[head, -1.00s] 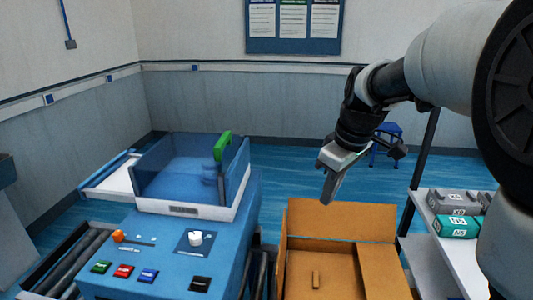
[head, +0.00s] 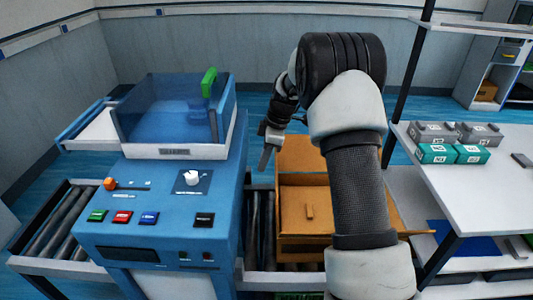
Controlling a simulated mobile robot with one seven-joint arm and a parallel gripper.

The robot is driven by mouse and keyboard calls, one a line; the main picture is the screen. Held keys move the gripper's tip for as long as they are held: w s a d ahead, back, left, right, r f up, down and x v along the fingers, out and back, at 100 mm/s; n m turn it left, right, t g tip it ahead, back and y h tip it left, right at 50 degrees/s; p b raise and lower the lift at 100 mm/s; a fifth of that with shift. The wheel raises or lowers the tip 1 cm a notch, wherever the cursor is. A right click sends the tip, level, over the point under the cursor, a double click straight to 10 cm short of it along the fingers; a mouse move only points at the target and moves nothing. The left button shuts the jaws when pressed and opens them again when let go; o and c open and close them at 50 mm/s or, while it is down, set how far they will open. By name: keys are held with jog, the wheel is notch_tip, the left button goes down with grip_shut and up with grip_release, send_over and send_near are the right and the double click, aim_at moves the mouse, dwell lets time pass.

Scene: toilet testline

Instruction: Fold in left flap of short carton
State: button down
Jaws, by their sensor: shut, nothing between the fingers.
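The open brown carton (head: 303,241) sits on the roller conveyor, right of the blue machine. Its back flap (head: 303,155) stands up, and a right flap (head: 414,220) sticks outward beyond my arm. The left flap cannot be told clearly from the carton's left edge. My gripper (head: 264,168) is shut and empty, pointing down just left of the back flap, above the conveyor side. My arm covers the carton's right part.
The blue machine (head: 165,220) with a clear-walled top and green handle (head: 208,82) stands close on the left. Conveyor rollers (head: 261,220) show between it and the carton. On the right, a white shelf table (head: 480,190) holds grey and teal boxes (head: 452,153) beside a black post.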

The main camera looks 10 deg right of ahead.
jog(key=d+f, duration=0.2)
jog(key=f, duration=0.1)
jog(key=shift+s+d+f, duration=0.2)
jog(key=shift+s+d, duration=0.1)
jog(key=shift+d, duration=0.1)
jog(key=shift+d, duration=0.15)
